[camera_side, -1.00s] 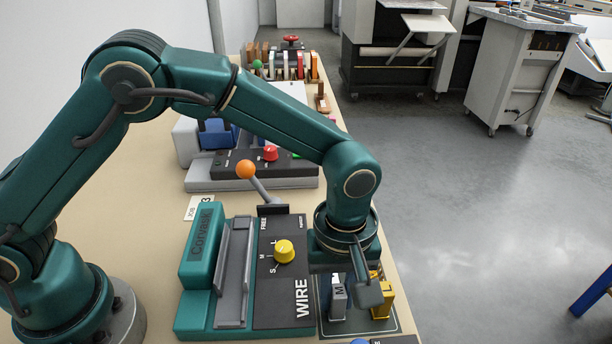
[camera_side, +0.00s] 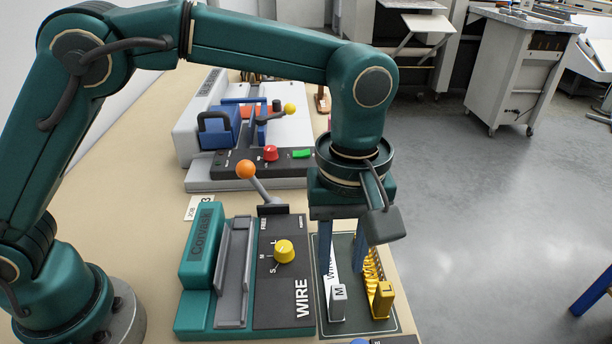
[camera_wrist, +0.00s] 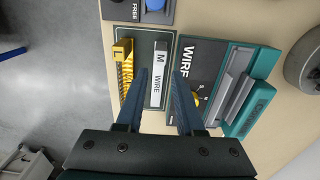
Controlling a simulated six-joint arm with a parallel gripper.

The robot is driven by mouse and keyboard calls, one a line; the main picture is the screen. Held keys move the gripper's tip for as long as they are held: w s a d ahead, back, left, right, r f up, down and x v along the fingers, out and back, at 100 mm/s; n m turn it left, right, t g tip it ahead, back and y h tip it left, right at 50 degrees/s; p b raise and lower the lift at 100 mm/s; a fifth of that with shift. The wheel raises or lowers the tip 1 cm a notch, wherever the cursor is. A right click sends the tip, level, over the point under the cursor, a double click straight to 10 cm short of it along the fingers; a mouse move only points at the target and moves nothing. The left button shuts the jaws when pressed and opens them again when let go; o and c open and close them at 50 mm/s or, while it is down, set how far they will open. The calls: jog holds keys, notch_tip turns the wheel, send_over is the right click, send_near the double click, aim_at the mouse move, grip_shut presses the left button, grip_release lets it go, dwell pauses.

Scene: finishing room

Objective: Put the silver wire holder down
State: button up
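The silver wire holder (camera_side: 338,302), marked M with a white WIRE strip, rests on the dark mat (camera_side: 352,326) beside the black WIRE panel. A yellow holder (camera_side: 383,300) marked L stands to its right on the same mat. My gripper (camera_side: 343,268) is above the silver holder, its two blue fingers apart with nothing held between them. In the wrist view the silver holder (camera_wrist: 158,88) lies below and between the open fingers, and the yellow holder (camera_wrist: 122,68) is to the left. The fingertips partly overlap the holders in the side view.
The teal wire machine (camera_side: 196,250) with a yellow knob (camera_side: 284,251) and an orange-ball lever (camera_side: 245,169) stands left of the mat. Behind it is a grey machine (camera_side: 225,185) with a red knob. The table edge is close on the mat's right.

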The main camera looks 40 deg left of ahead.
notch_tip(320, 180, up, 3)
jog(key=shift+f, duration=0.1)
jog(key=shift+a+r, duration=0.15)
jog(key=shift+r, duration=0.15)
jog(key=s+a+r+m+t, duration=0.35)
jog(key=a+r, duration=0.25)
jog(key=a, duration=0.5)
jog(key=s+a+f+m+t, duration=0.2)
jog(key=s+a+f+m, duration=0.1)
jog(key=s+a+m, duration=0.2)
jog(key=shift+s+a+f, duration=0.35)
jog(key=shift+s+a, duration=0.7)
jog(key=shift+s, duration=0.1)
